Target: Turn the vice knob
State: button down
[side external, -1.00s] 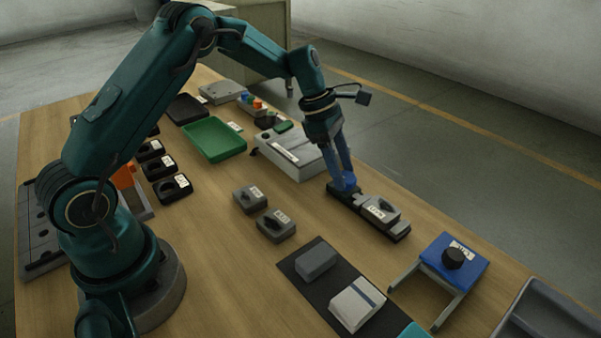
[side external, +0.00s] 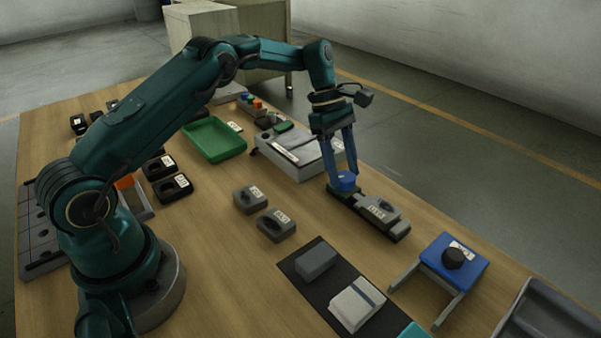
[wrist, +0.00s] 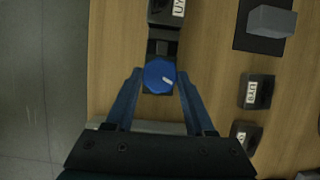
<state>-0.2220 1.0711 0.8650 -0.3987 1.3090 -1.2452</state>
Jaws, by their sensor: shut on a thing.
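The vice (side external: 375,211) is a dark grey rail with a grey labelled jaw block, lying along the bench near its far edge. Its round blue knob (side external: 346,181) sits at the rail's end, closest to the boxy grey device. In the wrist view the knob (wrist: 159,76) shows a white pointer line aimed to the right and slightly down. My gripper (side external: 345,174) comes down over the knob, with one blue finger on each side. It is shut on the knob. In the wrist view the jaw block (wrist: 166,11) is cut off by the top edge.
A grey-white box (side external: 292,157) stands close behind the knob. Two small grey labelled blocks (side external: 251,199) (side external: 276,226) lie to the left. A black mat (side external: 293,267) with blocks and a blue stand with a black knob (side external: 453,258) are nearer the front. Bare wood lies between.

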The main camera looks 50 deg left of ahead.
aim_at(350, 180)
jog(key=shift+m, duration=0.6)
jog(key=shift+c, duration=1.3)
grip_release()
jog(key=shift+r, duration=1.95)
jog(key=s+a+r, duration=0.5)
jog(key=a+r, duration=0.2)
jog(key=a, duration=0.3)
jog(key=shift+s+a, duration=0.15)
jog(key=shift+a, duration=0.05)
